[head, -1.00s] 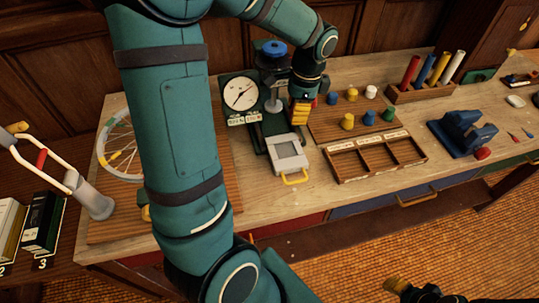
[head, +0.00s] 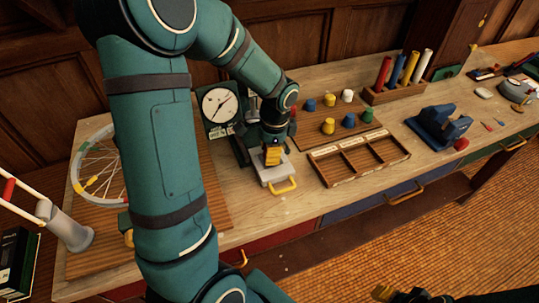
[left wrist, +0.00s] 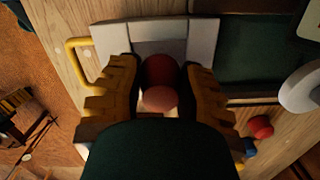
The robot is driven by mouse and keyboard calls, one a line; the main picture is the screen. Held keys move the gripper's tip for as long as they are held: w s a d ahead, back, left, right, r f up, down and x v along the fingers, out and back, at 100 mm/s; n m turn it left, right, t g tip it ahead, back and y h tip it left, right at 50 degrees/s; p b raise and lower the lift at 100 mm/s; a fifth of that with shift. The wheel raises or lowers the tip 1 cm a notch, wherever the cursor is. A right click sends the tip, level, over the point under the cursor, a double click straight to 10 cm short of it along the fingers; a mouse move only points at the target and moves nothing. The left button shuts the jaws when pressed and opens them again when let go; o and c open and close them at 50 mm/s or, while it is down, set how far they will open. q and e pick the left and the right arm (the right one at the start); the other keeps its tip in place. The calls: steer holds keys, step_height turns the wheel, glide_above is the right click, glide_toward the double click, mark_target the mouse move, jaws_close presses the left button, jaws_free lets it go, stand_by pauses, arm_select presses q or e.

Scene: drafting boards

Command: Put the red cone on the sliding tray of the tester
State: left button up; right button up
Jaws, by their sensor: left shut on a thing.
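My left gripper (head: 272,156) is over the front part of the tester's sliding tray (head: 281,176), which is pulled out and has a yellow handle. In the left wrist view the yellow fingers of my left gripper (left wrist: 158,85) are shut on the red cone (left wrist: 160,70), over the tray (left wrist: 203,42). I cannot tell whether the cone touches the tray. The cone is hidden in the head view.
Right of the tester are a board with several coloured pieces (head: 328,125) and a wooden compartment box (head: 325,178). A blue holder (head: 440,128) and a rack of coloured tubes (head: 395,94) stand farther right. Another red piece (left wrist: 261,127) lies beside the tester.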

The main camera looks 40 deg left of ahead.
arm_select(q)
steer(key=shift+f, duration=0.55)
steer(key=shift+f, duration=0.15)
steer(key=o, duration=1)
steer(key=shift+r, duration=0.2)
steer(key=r, duration=0.4)
steer(key=r+p, duration=0.1)
steer(key=r, duration=0.3)
steer(key=w+r+p, duration=0.1)
steer(key=r, duration=0.3)
steer(key=shift+d, duration=0.35)
steer(key=shift+f, duration=0.1)
